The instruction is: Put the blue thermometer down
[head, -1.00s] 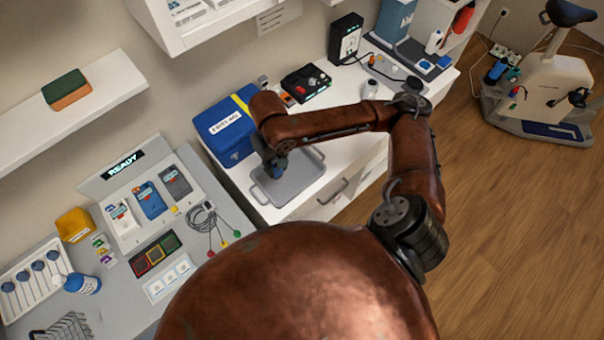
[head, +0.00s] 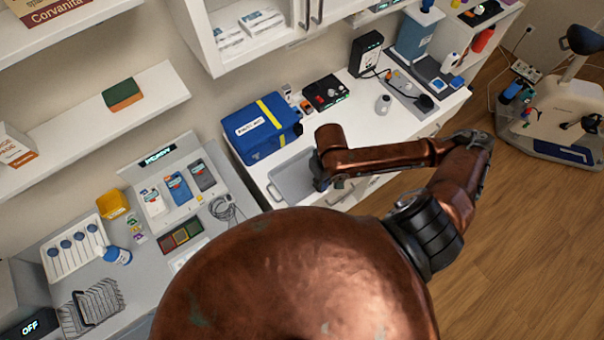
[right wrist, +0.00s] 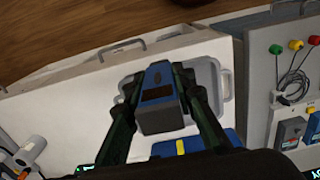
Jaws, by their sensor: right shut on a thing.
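My right gripper (head: 320,180) hangs over the right part of the grey tray (head: 289,183) on the white counter. In the right wrist view its fingers (right wrist: 158,80) are closed on the sides of the blue thermometer (right wrist: 157,76), a dark body with a blue end. The grey tray (right wrist: 207,75) lies behind it in that view; I cannot tell whether the thermometer touches it. In the head view the thermometer is largely hidden by the gripper and arm. My left gripper is not in view.
A blue box with a yellow strap (head: 262,127) stands just behind the tray. A grey station (head: 165,165) with several handheld devices is to the left.

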